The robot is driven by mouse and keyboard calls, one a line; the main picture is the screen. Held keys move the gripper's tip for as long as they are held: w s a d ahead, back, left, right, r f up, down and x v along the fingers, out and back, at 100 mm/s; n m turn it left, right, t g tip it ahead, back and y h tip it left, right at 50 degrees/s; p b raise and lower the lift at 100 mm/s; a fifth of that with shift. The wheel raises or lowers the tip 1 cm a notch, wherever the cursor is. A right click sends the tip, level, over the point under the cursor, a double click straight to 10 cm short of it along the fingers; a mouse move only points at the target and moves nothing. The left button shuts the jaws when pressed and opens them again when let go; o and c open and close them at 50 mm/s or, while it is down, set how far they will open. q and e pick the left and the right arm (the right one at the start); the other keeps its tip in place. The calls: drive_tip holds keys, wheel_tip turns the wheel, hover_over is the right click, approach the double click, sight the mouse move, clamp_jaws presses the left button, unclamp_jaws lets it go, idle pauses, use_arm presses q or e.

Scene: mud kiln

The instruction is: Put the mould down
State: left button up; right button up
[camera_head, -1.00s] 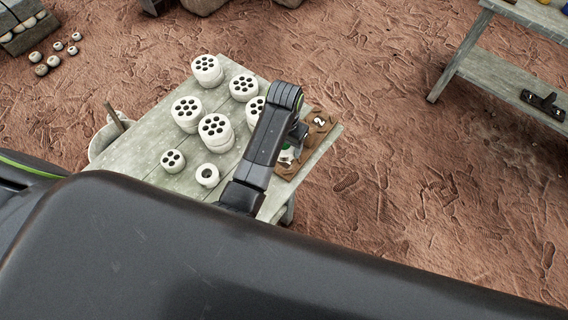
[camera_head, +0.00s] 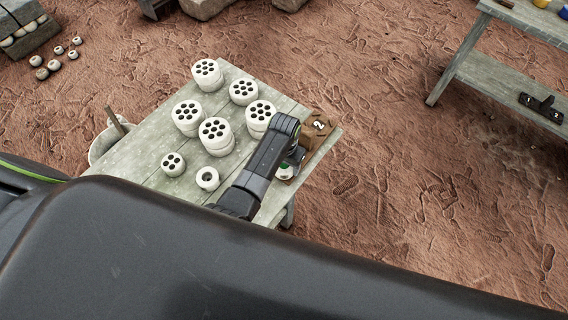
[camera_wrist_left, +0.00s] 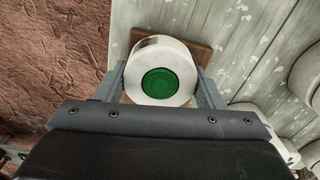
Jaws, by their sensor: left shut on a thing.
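The mould (camera_wrist_left: 160,78) is a white round piece with a green centre. In the left wrist view it sits between the two fingers of my left gripper (camera_wrist_left: 164,88), which is shut on it. Behind it is a brown square board (camera_wrist_left: 200,55). In the head view the mould (camera_head: 285,172) shows low at the table's right end, partly hidden by my left arm. My left gripper (camera_head: 294,156) is just above it there. Whether the mould touches the board cannot be told. My right gripper is not in view.
The grey plank table (camera_head: 140,160) holds several white pieces with dark holes (camera_head: 216,132) and a small white ring (camera_head: 207,178). A brown board marked 2 (camera_head: 319,125) lies at the right end. A bucket (camera_head: 105,140) stands at left; another bench (camera_head: 480,70) stands at upper right.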

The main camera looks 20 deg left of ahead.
use_arm(q)
drive_tip(key=o, duration=1.2)
drive_tip(key=shift+s+f, duration=0.25)
drive_tip(key=shift+f, duration=0.05)
drive_tip(key=shift+w+a+r, duration=0.1)
drive_tip(key=shift+r, duration=0.15)
wheel_tip(320, 180, up, 12)
drive_tip(key=shift+f, duration=0.15)
drive_tip(key=shift+w, duration=0.1)
